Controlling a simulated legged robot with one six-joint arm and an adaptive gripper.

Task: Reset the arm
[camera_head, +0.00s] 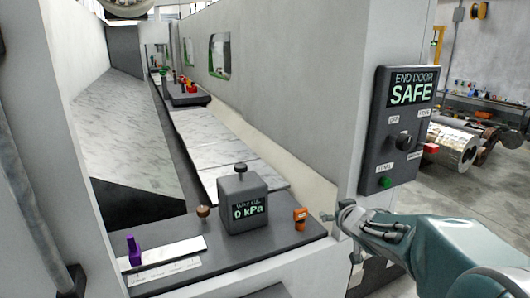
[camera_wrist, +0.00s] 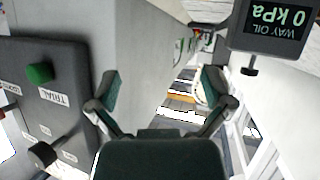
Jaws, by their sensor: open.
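My gripper (camera_head: 345,215) is at the right of the ledge in the head view, below and left of the end door panel (camera_head: 380,150). In the wrist view my gripper (camera_wrist: 168,95) shows its two fingers spread apart with nothing between them. The panel also shows at the left of the wrist view (camera_wrist: 60,105), with a green button (camera_wrist: 39,73) and a black knob (camera_wrist: 43,154). My arm comes in from the lower right of the head view, bent toward the ledge.
A metal roll (camera_head: 452,148) lies on the floor behind the panel. Open floor shows at right.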

